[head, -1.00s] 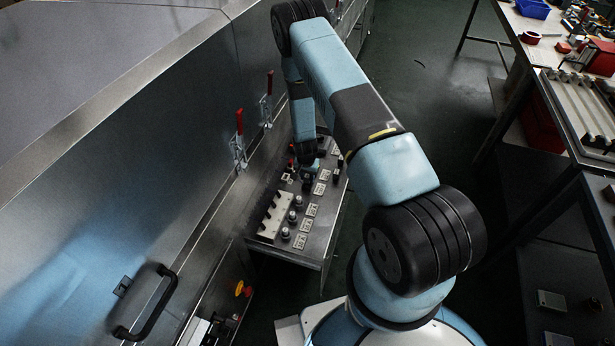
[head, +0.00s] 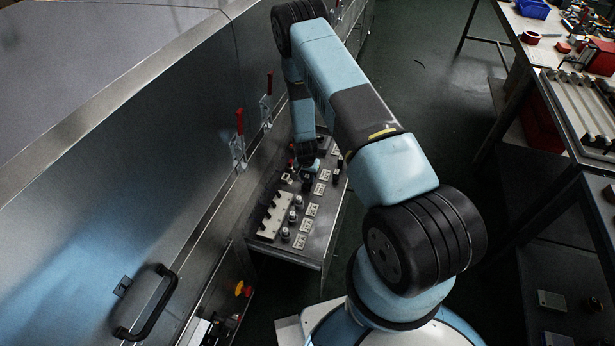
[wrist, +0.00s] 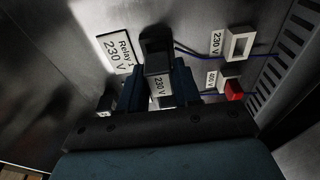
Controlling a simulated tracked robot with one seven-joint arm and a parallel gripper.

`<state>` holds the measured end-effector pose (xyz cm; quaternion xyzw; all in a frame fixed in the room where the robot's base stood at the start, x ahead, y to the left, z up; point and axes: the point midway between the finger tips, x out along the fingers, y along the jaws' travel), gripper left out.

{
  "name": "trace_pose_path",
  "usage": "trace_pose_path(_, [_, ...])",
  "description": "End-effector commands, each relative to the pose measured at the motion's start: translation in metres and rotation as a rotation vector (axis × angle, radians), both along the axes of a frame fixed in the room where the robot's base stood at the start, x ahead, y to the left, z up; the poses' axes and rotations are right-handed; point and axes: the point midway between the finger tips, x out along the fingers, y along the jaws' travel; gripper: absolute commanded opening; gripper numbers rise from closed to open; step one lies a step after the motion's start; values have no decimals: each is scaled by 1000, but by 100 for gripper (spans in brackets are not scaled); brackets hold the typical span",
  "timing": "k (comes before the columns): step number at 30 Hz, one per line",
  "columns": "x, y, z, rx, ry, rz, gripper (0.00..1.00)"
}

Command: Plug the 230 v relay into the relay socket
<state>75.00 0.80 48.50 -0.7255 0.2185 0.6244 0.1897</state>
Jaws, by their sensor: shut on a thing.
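My gripper (wrist: 157,78) is in the wrist view, its two blue fingers shut on the sides of a dark relay (wrist: 158,86) with a "230 V" label. A black block (wrist: 156,42) stands just beyond the relay, beside a plate reading "Relay 1 230 V" (wrist: 120,50). I cannot tell whether this block is the socket or part of the relay, nor whether the relay is seated; the contact is hidden. In the head view my gripper (head: 307,174) is small, low over the far part of the panel (head: 312,257).
To the right in the wrist view are a white socket (wrist: 239,43) labelled "230 V" and a red part (wrist: 234,89) by a "400 V" label. Thin wires run nearby. A steel wall with red-handled clamps (head: 239,122) borders the panel's left; a workbench (head: 515,22) stands right.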

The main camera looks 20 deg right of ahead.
Motion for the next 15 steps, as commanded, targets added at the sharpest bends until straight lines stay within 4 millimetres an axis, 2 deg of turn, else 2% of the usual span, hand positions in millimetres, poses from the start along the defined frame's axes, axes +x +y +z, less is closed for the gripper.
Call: trace_pose_path(15, [0, 0, -11, 0, 1, 0, 3])
